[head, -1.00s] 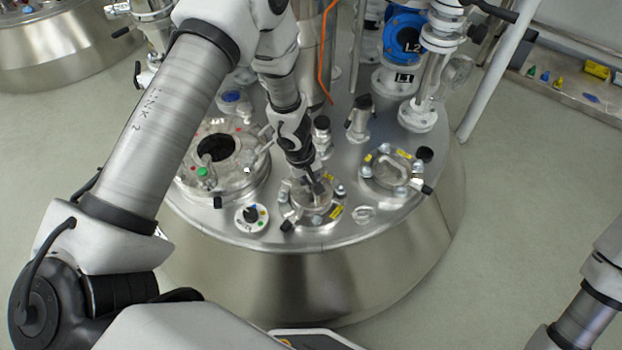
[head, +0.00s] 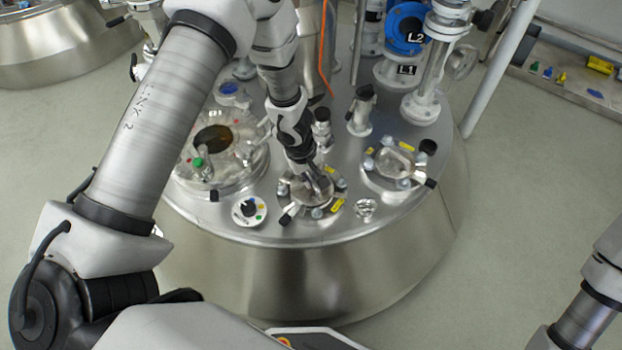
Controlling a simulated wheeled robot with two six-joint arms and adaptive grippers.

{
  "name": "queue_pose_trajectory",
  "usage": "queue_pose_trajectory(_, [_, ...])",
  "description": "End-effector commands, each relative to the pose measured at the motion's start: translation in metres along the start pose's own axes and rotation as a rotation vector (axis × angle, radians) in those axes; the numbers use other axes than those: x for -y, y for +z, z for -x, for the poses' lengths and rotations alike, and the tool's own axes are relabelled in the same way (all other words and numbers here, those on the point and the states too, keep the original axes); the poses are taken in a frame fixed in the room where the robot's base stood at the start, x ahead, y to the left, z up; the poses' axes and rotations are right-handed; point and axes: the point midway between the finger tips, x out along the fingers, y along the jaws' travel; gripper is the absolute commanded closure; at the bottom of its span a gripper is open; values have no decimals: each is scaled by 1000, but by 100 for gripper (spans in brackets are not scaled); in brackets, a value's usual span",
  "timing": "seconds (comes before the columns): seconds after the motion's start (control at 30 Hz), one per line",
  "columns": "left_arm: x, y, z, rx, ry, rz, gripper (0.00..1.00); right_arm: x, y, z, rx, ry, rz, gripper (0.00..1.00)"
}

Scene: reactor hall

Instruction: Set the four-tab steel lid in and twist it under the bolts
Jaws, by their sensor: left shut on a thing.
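My left gripper (head: 311,181) points down at the front port of the steel vessel top (head: 290,232). It is shut on the steel lid (head: 318,188), which sits low at the port. The gripper and wrist hide much of the lid, so I cannot tell how its tabs lie against the bolts. Clamp bolts (head: 341,184) with round heads stand around this port. My right arm shows only at the lower right edge; its gripper is out of view.
A second bolted port (head: 396,166) stands to the right, and a larger round opening (head: 212,140) to the left. A dial (head: 249,210) and a small shiny fitting (head: 366,208) flank the front port. Upright pipes and a blue L2 valve (head: 404,27) rise behind.

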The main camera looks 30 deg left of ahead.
Motion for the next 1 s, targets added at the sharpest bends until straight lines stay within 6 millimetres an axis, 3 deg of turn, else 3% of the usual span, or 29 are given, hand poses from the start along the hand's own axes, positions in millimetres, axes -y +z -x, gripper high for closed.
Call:
queue_pose_trajectory(0.7, [0, 1, -2, -56, 1, 281, 100, 0, 0, -38, 0, 0, 0, 60])
queue_pose_trajectory(0.73, [0, 1, -1, -58, 1, 289, 82, 0, 0, -37, 0, 0, 0, 60])
queue_pose_trajectory(0.8, [0, 1, 1, -57, 0, 287, 58, 0, 0, -35, 0, 0, 0, 60])
queue_pose_trajectory(1.0, [0, 1, 0, -56, 0, 285, 57, 0, 0, -35, 0, 0, 0, 60])
